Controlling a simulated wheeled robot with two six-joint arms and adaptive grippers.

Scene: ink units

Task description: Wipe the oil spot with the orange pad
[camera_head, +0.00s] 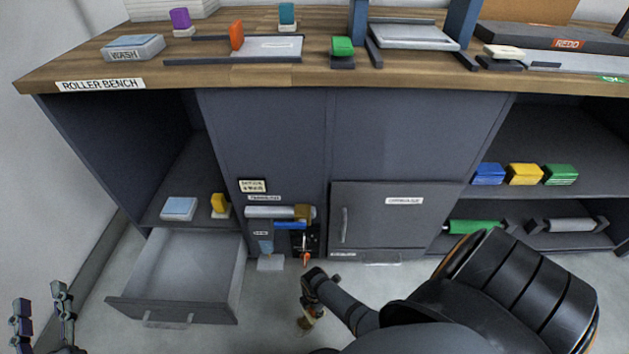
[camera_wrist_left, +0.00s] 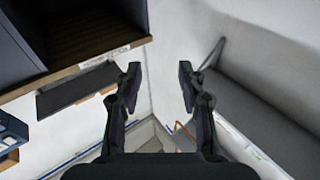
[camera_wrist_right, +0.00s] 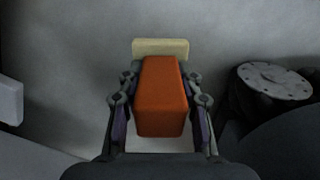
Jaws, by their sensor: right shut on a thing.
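The orange pad (camera_wrist_right: 161,98) is an orange block with a cream base (camera_wrist_right: 160,48) at its far end. My right gripper (camera_wrist_right: 160,78) is shut around the orange block. I cannot tell whether the base touches the floor. I cannot make out the oil spot in any view. My left gripper (camera_head: 42,306) is open and empty at the lower left; its spread fingers also show in the left wrist view (camera_wrist_left: 160,76).
An open drawer (camera_head: 185,270) juts out at the left. A cabinet door (camera_head: 395,225) is shut behind my right arm. The roller bench top (camera_head: 185,72) holds several blocks and trays. Shelves at the right hold coloured blocks (camera_head: 525,174). Floor between drawer and right gripper looks free.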

